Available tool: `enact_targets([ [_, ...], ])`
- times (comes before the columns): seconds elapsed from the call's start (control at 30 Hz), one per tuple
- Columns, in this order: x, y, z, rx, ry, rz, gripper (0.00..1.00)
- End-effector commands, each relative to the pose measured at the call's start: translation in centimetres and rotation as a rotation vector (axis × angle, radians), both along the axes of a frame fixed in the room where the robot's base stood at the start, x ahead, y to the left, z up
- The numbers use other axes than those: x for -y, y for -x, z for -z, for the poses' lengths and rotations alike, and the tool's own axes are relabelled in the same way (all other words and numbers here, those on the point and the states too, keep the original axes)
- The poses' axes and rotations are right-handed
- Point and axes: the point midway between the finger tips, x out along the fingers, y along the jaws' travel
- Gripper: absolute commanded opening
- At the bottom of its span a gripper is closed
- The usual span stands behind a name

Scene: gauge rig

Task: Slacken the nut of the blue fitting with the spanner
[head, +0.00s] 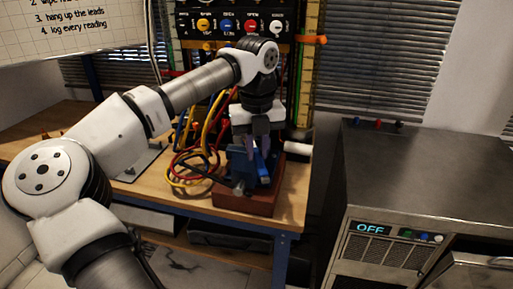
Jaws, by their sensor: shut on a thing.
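My gripper (262,146) points down over the blue fitting area at the right end of the workbench. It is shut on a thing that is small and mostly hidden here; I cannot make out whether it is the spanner. A blue body (240,163), which looks like a vise or the blue fitting, sits right below and beside the fingers on a red-brown block (246,203). A dark bar with a grey end (239,188) shows at its front left. The nut is too small or hidden to tell.
Red and yellow leads (183,178) lie coiled on the wooden workbench (140,191) left of the block. A panel with coloured knobs (228,25) stands behind. A grey metal cabinet (430,165) with an OFF display stands at the right, beyond a gap.

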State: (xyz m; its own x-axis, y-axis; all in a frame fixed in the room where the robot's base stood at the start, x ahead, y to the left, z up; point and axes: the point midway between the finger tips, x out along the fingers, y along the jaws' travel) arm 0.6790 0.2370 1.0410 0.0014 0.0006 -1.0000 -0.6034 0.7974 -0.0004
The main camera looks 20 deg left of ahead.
Motion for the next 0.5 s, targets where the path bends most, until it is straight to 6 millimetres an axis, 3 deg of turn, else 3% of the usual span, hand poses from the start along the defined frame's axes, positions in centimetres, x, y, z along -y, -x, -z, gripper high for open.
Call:
enact_targets([
  [0.5,0.79,-0.58,0.02,-0.001,0.001,-0.078,0.0],
])
